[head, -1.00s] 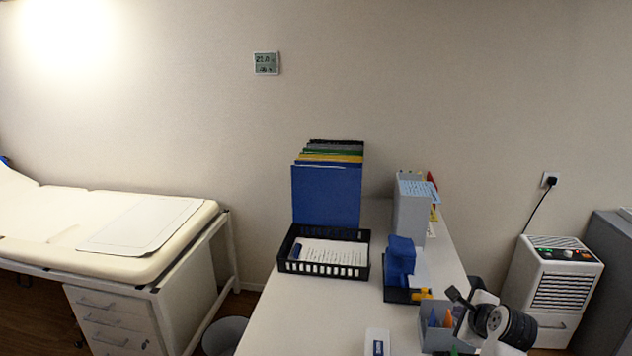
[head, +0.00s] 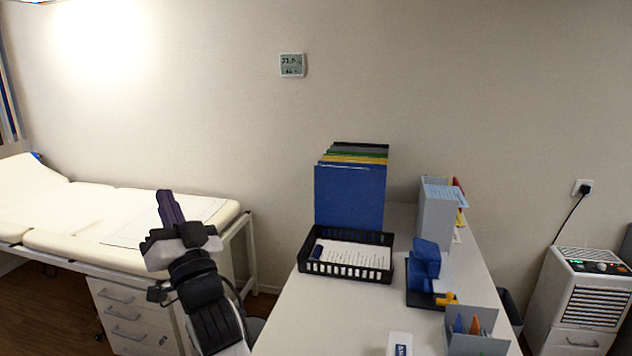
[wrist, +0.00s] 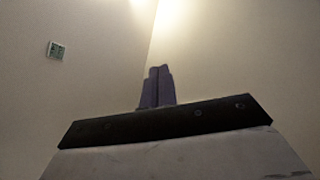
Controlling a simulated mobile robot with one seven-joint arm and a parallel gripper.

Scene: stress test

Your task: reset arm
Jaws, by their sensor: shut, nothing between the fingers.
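My gripper (head: 170,209) is raised at the left of the desk, in front of the examination couch in the head view. Its dark fingers point up, lie together and hold nothing. In the wrist view the closed fingers (wrist: 157,87) stand upright above the dark gripper body, with bare wall behind them. My arm's lower part runs down past the desk's left edge, and its base end is out of the picture.
The white desk (head: 300,318) carries a black tray (head: 347,267) with papers, blue folders (head: 349,197), a grey file holder (head: 436,218) and a blue item (head: 425,262). The couch (head: 80,243) stands left. A heater-like unit (head: 577,300) stands right.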

